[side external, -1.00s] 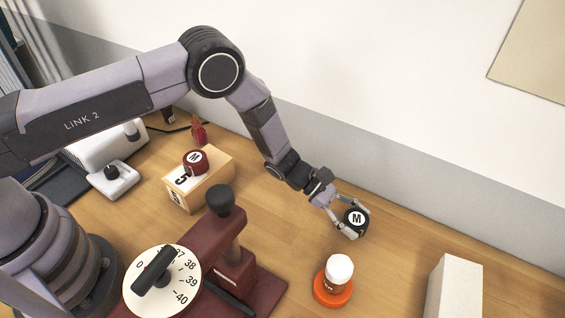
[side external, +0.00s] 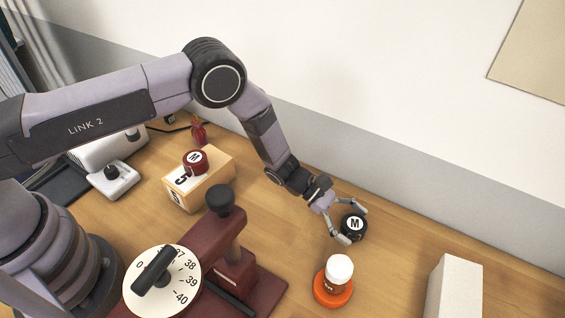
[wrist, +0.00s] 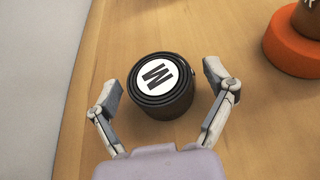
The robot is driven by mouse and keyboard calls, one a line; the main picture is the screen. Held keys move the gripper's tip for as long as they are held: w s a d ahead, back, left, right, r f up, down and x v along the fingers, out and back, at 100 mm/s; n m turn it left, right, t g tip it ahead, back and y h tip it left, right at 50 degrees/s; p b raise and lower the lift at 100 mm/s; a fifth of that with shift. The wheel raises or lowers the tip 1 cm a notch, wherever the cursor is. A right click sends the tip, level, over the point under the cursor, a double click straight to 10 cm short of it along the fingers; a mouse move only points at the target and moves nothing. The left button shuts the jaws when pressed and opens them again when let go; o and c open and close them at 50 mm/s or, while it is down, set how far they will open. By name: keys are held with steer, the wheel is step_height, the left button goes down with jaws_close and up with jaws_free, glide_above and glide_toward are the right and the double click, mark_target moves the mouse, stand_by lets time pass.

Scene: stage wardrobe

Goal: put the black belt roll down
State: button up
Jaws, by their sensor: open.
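In the wrist view the roll (wrist: 160,86) lies between and slightly ahead of my fingertips, with a clear gap on both sides. My gripper (side external: 353,222) is open around the near side of the roll; in the wrist view its two fingers (wrist: 163,82) stand apart and do not touch it. The far side of the roll's base is hidden.
A pale box (side external: 454,288) is at the right. A red roll (side external: 195,161) sits on a wooden block (side external: 214,182). A dark red press (side external: 196,245) stands left.

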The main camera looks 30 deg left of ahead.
steer(key=shift+r, duration=0.2)
steer(key=v, duration=1.1)
steer(key=shift+a, duration=0.25)
steer(key=s+a+r+m+g+y, duration=0.15)
steer(key=s+a+r+m, duration=0.3)
steer(key=r, duration=0.85)
steer(key=s+a+r+m+y, duration=0.3)
steer(key=a+r+m, duration=0.25)
steer(key=r, duration=0.75)
steer(key=s+a+r+m+t+y, duration=0.3)
steer(key=s+a+r+m+y, duration=0.1)
steer(key=s+a, duration=0.5)
steer(key=s+a+r+m+t+y, duration=0.4)
steer(key=s+a+r+y, duration=0.1)
steer(key=s+a, duration=0.5)
steer(key=shift+s+a+r, duration=0.15)
steer(key=shift+a+r, duration=0.05)
steer(key=shift+r, duration=0.3)
